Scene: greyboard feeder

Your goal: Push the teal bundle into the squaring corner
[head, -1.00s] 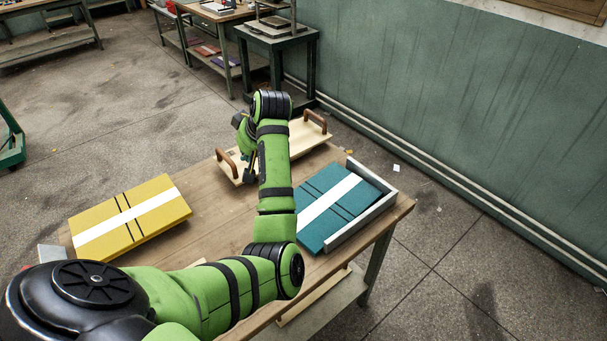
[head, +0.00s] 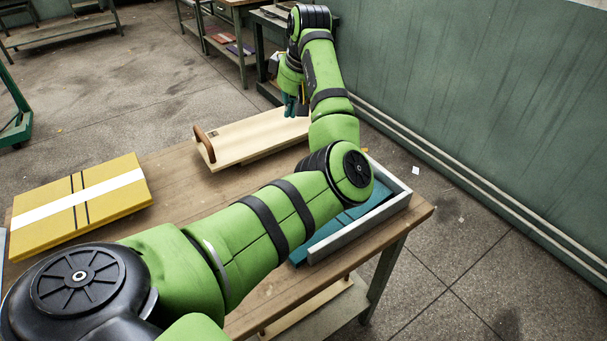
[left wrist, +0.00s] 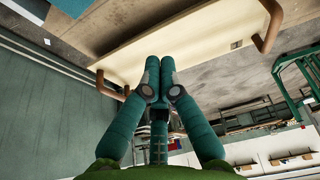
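The teal bundle (head: 345,217) lies on the wooden table inside the grey squaring corner (head: 378,222). My left arm covers most of the bundle, so I cannot tell whether it touches both walls. My left gripper (head: 290,108) is beyond the bundle, near the far side of the pale handled board. In the left wrist view the gripper's teal fingers (left wrist: 159,75) meet at the tips with nothing seen between them. A teal patch, probably the bundle (left wrist: 72,6), shows at that view's top left. My right gripper is in neither view.
The pale board (head: 245,141) with a brown handle (head: 205,144) lies at the table's far side. A yellow bundle (head: 80,205) with a white band lies at the left. The table (head: 180,190) is clear between them. A green wall (head: 470,110) stands at the right.

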